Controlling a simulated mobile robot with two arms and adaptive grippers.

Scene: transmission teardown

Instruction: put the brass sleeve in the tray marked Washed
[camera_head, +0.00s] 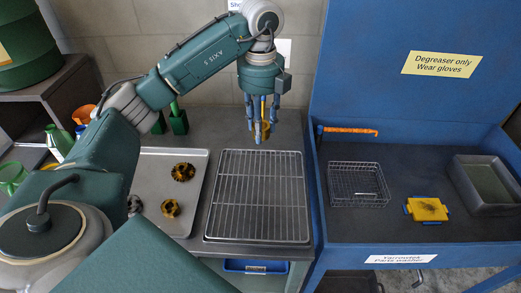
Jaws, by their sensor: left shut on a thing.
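My left gripper (261,133) points down above the back of the bench, just behind the wire rack. It is shut on a small yellow-brown thing that looks like the brass sleeve (266,129); the fingers hide most of it. No label reading Washed shows in the view. A metal tray (196,213) left of the rack holds yellow-and-black gear-like parts (183,172) and a dark part; my arm hides part of this tray. My right gripper is not in view.
The wire rack (258,195) is empty. At right, a blue parts washer (405,251) holds a wire basket (357,184) with a small thin thing inside, a yellow-and-blue item (427,209) and a grey basin (487,184). Green and orange containers stand at far left.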

